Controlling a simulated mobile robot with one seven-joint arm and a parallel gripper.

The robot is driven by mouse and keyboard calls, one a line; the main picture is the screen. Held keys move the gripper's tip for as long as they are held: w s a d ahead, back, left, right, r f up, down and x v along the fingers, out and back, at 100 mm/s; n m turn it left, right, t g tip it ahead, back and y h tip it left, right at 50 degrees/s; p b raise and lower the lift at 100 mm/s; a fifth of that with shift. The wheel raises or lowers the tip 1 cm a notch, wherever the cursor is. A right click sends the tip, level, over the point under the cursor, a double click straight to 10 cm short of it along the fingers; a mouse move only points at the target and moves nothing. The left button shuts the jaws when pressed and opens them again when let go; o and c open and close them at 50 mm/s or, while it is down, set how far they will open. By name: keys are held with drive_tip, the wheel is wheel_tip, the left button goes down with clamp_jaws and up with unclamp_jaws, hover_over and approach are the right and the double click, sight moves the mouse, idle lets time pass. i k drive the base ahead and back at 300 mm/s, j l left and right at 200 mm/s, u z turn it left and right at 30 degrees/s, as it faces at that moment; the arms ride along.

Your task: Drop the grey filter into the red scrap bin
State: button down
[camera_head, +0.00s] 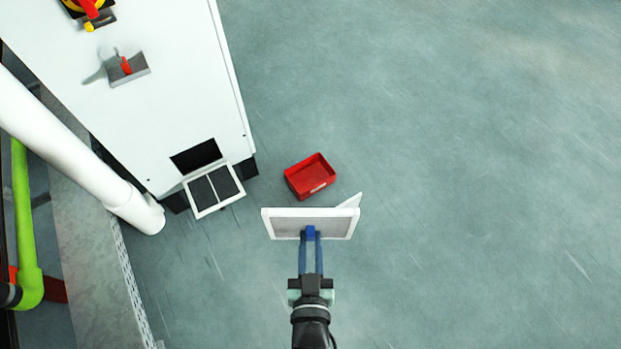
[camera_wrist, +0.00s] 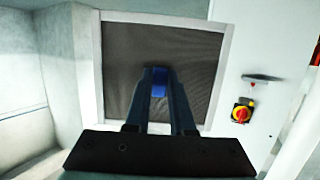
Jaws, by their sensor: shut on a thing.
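My gripper (camera_head: 311,238) is shut on the blue tab (camera_head: 310,231) of the grey filter (camera_head: 285,223), a grey mesh panel in a white frame. The head view shows the filter held out in front of my gripper. In the wrist view the filter's dark mesh (camera_wrist: 120,60) fills much of the picture, with my gripper (camera_wrist: 158,88) on its blue tab. The red scrap bin (camera_head: 311,176) is an open rectangular box on the floor, just beyond the filter in the head view. It looks empty. The wrist view does not show the bin.
A white cabinet (camera_head: 160,100) stands at left, with a dark opening (camera_head: 196,155) and a white-framed dark panel (camera_head: 214,189) beside it. A red and yellow switch (camera_wrist: 242,111) shows on the cabinet. A white pipe (camera_head: 70,145) runs at far left. The floor at right is clear.

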sight(316, 181)
drive_tip(key=i+l+u, duration=0.1)
drive_tip(key=u, duration=0.8)
drive_tip(key=i+l+u, duration=0.1)
drive_tip(key=l+u, duration=0.3)
drive_tip(key=l, duration=0.2)
drive_tip(key=l+u, duration=0.35)
drive_tip(key=l, duration=0.2)
drive_tip(key=l+u, duration=0.4)
drive_tip(key=l, duration=0.25)
drive_tip(key=k+l, duration=0.1)
drive_tip(key=l, duration=0.75)
drive_tip(key=l+u, duration=0.1)
drive_tip(key=l, duration=0.8)
drive_tip(key=k, duration=0.05)
